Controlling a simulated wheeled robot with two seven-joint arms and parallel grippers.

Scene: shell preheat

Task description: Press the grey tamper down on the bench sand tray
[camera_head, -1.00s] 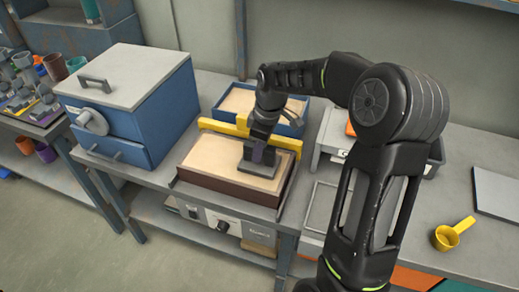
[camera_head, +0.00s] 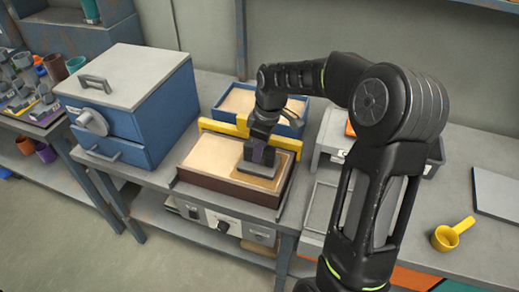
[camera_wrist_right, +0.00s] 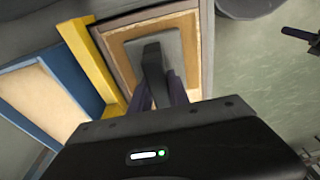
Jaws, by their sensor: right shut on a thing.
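The bench sand tray (camera_head: 224,190) has a brown rim and pale sand and stands near the bench's front edge. The grey tamper (camera_head: 258,169) sits flat on the sand in its right part, and a darker patch of sand shows around its plate. My right gripper (camera_head: 260,149) is above the tamper and shut on its handle. In the right wrist view the tamper (camera_wrist_right: 174,48) is between the fingers (camera_wrist_right: 162,92), over the sand inside the tray's frame (camera_wrist_right: 207,45). The fingers hide part of the handle. My left gripper is not in view.
A yellow bar (camera_head: 222,127) runs along the tray's back edge. Behind it is a blue-walled sand tray (camera_head: 220,108). A blue box oven (camera_head: 160,105) stands at left. A yellow scoop (camera_head: 446,238) lies at right on clear bench.

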